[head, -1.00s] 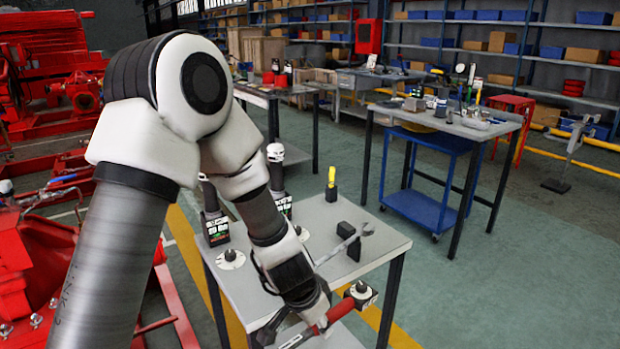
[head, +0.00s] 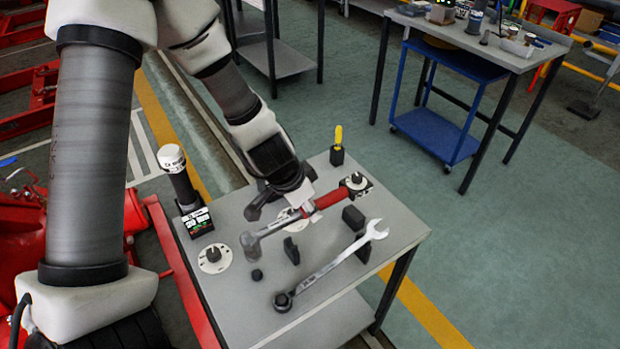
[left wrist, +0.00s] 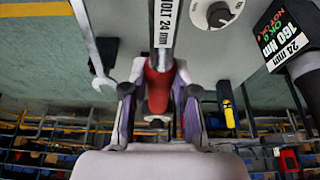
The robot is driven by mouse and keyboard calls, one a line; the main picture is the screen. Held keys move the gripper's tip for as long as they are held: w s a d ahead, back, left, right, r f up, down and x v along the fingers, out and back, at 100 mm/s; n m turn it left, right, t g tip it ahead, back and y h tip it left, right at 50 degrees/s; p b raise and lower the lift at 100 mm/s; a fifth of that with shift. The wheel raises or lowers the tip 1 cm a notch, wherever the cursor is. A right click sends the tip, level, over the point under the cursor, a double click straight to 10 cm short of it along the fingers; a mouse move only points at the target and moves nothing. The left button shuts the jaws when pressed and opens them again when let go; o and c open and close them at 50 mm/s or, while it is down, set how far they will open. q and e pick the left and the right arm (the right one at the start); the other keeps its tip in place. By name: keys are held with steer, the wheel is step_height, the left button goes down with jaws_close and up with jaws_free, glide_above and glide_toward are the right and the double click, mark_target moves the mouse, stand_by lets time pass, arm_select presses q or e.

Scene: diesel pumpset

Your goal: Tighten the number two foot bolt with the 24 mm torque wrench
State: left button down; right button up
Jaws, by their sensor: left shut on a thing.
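The torque wrench has a red handle (head: 328,197) and a grey shaft, with its head at lower left in the head view. My left gripper (head: 302,207) is shut on it, over the table. In the left wrist view my left gripper (left wrist: 158,98) has a finger on each side of the red grip (left wrist: 158,85). The shaft label (left wrist: 165,22) ends in "24 mm". Whether the wrench touches the table is hard to tell. My right gripper is not in view. I cannot pick out the number two foot bolt; red machinery (head: 40,235) stands at left.
The grey table (head: 235,300) also bears a combination wrench (head: 335,265), black blocks (head: 353,217), a yellow-handled screwdriver (head: 338,145), a round white disc (head: 213,258) and a black tool with a display (head: 195,220). A blue cart (head: 435,130) stands behind; open floor lies at right.

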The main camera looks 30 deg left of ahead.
arm_select(q)
steer(key=shift+s+d+r, duration=0.45)
step_height(320, 180, down, 5)
steer(key=b, duration=0.4)
steer(key=shift+s, duration=0.1)
steer(key=shift+a+f+b, duration=0.1)
steer(key=shift+f+b, duration=0.45)
steer(key=shift+f, duration=0.05)
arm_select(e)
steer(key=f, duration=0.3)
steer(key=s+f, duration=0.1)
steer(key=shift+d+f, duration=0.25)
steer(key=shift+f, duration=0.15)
arm_select(q)
steer(key=shift+r, duration=0.1)
steer(key=shift+p, duration=0.35)
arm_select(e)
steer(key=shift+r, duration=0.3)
